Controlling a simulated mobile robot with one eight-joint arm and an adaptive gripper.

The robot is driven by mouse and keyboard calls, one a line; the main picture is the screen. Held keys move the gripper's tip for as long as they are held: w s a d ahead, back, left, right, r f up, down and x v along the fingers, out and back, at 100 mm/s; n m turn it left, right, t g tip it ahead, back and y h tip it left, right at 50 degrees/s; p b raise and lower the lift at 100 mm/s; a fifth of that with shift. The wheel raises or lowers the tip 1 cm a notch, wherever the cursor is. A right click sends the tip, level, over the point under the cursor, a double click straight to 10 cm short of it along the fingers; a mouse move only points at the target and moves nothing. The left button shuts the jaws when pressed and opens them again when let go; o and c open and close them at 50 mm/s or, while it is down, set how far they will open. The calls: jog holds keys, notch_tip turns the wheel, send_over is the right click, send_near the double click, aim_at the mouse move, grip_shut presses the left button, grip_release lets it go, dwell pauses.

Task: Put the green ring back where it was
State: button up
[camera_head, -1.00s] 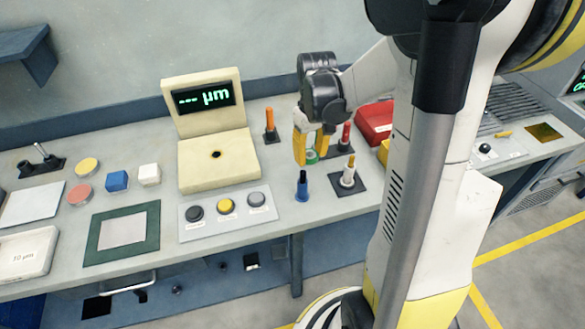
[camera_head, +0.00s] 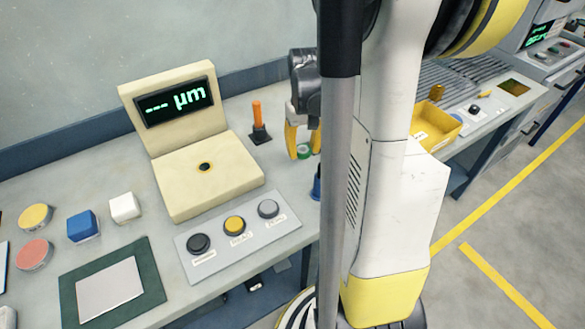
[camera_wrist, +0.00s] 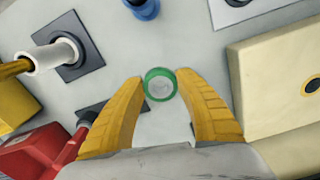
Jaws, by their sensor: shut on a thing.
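The green ring (camera_wrist: 160,73) is pinched between the yellow fingertips of my gripper (camera_wrist: 161,86) in the wrist view, with grey bench visible around it. In the head view the ring (camera_head: 304,152) shows small and green at the tips of my gripper (camera_head: 303,149), right of the orange post (camera_head: 257,117). My arm hides part of the gripper there. A white post (camera_wrist: 52,56) on a dark square base stands left of the ring in the wrist view. A blue post (camera_wrist: 145,8) is at the top edge. A red post (camera_wrist: 76,146) is at lower left, partly hidden by a finger.
The cream gauge (camera_head: 205,168) stands left of my gripper, with a button panel (camera_head: 238,234) in front. A yellow bin (camera_head: 437,126) is right of my arm. A red bin (camera_wrist: 30,158) lies at lower left in the wrist view. Bare bench surrounds the ring.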

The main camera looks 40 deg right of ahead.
aim_at(294, 168)
jog(key=shift+w+a+f+b, duration=0.3)
jog(key=shift+w+a+f, duration=0.6)
jog(key=shift+f+b, duration=0.95)
jog(key=shift+f, duration=0.9)
jog(key=shift+f, duration=0.2)
jog(key=o, duration=1)
jog(key=shift+r, duration=0.15)
